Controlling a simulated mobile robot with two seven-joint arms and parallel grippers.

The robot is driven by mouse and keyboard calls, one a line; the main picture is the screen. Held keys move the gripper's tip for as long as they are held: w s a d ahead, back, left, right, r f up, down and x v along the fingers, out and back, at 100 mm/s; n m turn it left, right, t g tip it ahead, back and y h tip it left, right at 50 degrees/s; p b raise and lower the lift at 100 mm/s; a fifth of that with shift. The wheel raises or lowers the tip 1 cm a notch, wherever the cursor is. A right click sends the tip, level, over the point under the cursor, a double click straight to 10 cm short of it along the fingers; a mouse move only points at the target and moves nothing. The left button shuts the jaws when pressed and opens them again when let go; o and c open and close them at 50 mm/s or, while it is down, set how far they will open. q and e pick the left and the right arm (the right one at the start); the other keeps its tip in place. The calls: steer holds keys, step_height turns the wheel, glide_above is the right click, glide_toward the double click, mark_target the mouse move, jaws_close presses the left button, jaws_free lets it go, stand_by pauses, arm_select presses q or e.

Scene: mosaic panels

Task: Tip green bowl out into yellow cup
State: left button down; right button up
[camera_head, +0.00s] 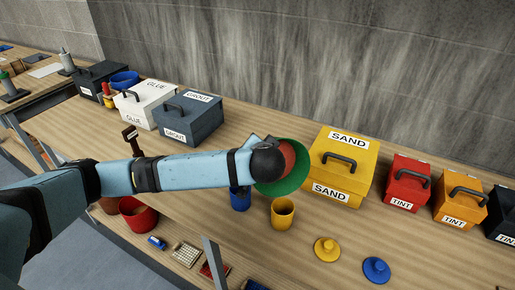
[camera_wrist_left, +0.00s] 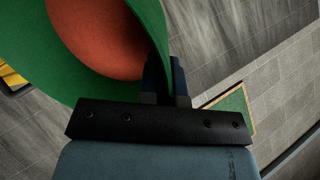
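The green bowl (camera_head: 284,184) is held up by my left gripper (camera_head: 265,150), just behind and above the yellow cup (camera_head: 282,214) in the head view. The bowl holds a reddish-brown fill (camera_head: 288,160) and looks tilted; the exact angle is hard to tell. In the left wrist view the gripper's dark fingers (camera_wrist_left: 165,80) are shut on the wall of the bowl (camera_wrist_left: 150,35), with the fill (camera_wrist_left: 100,35) inside. The yellow cup stands upright on the bench; its inside is only partly visible. My right gripper is not in view.
A blue cup (camera_head: 240,200) stands left of the yellow cup. The yellow SAND box (camera_head: 342,170) is close to the bowl's right. A yellow lid (camera_head: 327,249) and a blue lid (camera_head: 376,270) lie at the front. Red (camera_head: 407,183) and orange (camera_head: 460,198) TINT boxes stand farther right.

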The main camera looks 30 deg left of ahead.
arm_select(q)
steer(key=shift+s+d+f+m+t+y+b, duration=0.15)
steer(key=shift+s+d+t+y+b, duration=0.55)
steer(key=shift+s+d+t+b, duration=0.3)
steer(key=shift+s+d+f+m+t+y+b, duration=0.15)
steer(key=shift+s+d+t+y+b, duration=0.55)
steer(key=shift+s+d+t+b, duration=0.3)
steer(key=shift+s+d+m+t+y+b, duration=0.4)
steer(key=shift+s+d+t+y+b, duration=0.4)
steer(key=shift+s+d+t+b, duration=0.75)
steer(key=shift+w+a+g, duration=0.25)
steer(key=shift+a, duration=0.15)
